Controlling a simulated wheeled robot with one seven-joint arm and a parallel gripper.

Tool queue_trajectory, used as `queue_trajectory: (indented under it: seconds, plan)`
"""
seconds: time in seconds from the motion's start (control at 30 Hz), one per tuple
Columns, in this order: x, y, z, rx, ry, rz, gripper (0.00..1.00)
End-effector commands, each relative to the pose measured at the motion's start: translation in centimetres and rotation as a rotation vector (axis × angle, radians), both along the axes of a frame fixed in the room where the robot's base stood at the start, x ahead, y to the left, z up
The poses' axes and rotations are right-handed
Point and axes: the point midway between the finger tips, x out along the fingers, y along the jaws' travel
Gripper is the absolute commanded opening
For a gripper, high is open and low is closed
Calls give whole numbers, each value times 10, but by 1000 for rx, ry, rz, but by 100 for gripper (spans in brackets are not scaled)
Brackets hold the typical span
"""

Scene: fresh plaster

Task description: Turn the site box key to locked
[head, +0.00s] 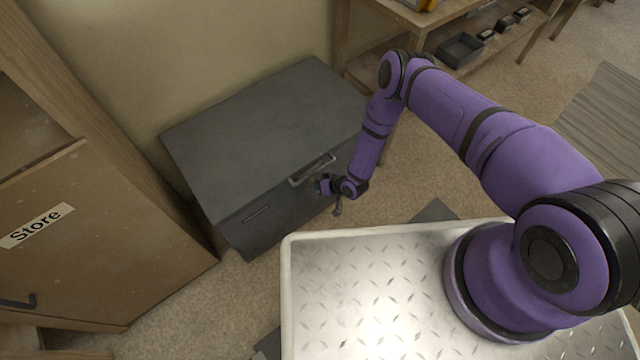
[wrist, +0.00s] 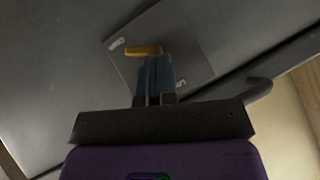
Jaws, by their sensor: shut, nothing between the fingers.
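The site box (head: 265,130) is a dark grey chest against the wall, lid down, with a handle (head: 312,170) on its front. In the wrist view, a brass key (wrist: 143,50) stands out from a grey plate (wrist: 200,65) on the box front. The plate has small pale marks near two of its edges, too small to read. My gripper (head: 322,184) is at the box front beside the handle. In the wrist view, its fingers (wrist: 154,70) are together and empty, with the tips close to the key. I cannot tell whether they touch it. The key is hidden in the head view.
A wooden cabinet (head: 90,220) labelled "Store" stands to the left of the box. A wooden shelf unit (head: 400,45) with dark trays (head: 461,50) is behind to the right. Carpet (head: 400,190) lies open right of the box. The handle also shows in the wrist view (wrist: 258,88).

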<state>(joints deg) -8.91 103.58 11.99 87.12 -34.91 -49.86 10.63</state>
Motion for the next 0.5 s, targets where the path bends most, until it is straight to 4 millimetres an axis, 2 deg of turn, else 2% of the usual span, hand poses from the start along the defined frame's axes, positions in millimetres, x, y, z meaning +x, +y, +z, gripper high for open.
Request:
queue_trajectory:
  seconds: [0.5]
  plan:
    - [-5, 8, 0, -164, -111, 5, 0]
